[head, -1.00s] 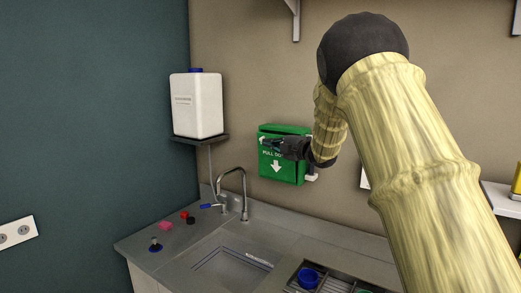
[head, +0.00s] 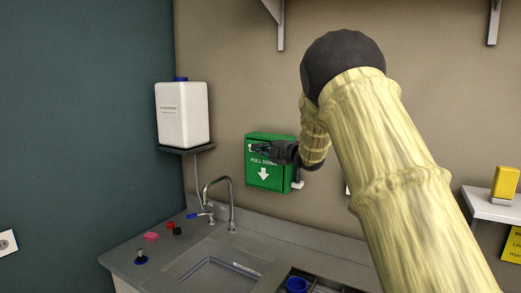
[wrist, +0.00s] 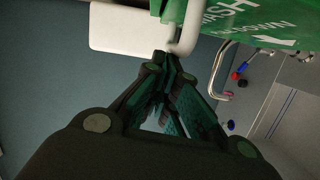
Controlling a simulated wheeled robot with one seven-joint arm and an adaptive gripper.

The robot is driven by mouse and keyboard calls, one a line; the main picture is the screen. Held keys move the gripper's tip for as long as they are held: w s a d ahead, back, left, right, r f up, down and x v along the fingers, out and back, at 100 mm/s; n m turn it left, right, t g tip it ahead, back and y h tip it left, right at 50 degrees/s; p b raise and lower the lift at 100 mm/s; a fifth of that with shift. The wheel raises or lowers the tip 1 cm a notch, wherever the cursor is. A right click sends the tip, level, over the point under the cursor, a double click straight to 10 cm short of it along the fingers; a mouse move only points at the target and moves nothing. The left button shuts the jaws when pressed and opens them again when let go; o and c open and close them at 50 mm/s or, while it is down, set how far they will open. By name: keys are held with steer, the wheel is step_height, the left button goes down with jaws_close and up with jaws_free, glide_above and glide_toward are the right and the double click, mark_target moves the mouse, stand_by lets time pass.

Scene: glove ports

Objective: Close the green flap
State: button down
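The green flap (head: 264,175) is the front of a green box on the wall, with "PULL DOWN" and a white arrow on it. It looks nearly upright, almost flush with the box. In the wrist view its green face (wrist: 285,25) fills the top right, with a pale bent handle (wrist: 188,25) beside it. My gripper (head: 257,148) is in front of the flap's upper part. In the wrist view my gripper's fingertips (wrist: 165,62) meet close to the handle's end. The fingers look shut; I cannot tell whether they touch the handle. My gripper hides part of the flap's upper face.
A white canister (head: 182,113) stands on a wall shelf left of the box. Below are a sink (head: 212,264), a curved tap (head: 231,200) and several small items on the counter. A yellow object (head: 504,185) sits on a right-hand shelf (head: 487,207).

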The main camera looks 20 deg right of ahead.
steer(key=s+d+r+b, duration=0.1)
steer(key=s+b, duration=0.4)
steer(key=s, duration=0.6)
steer(key=shift+s+d, duration=0.15)
steer(key=shift+d, duration=0.05)
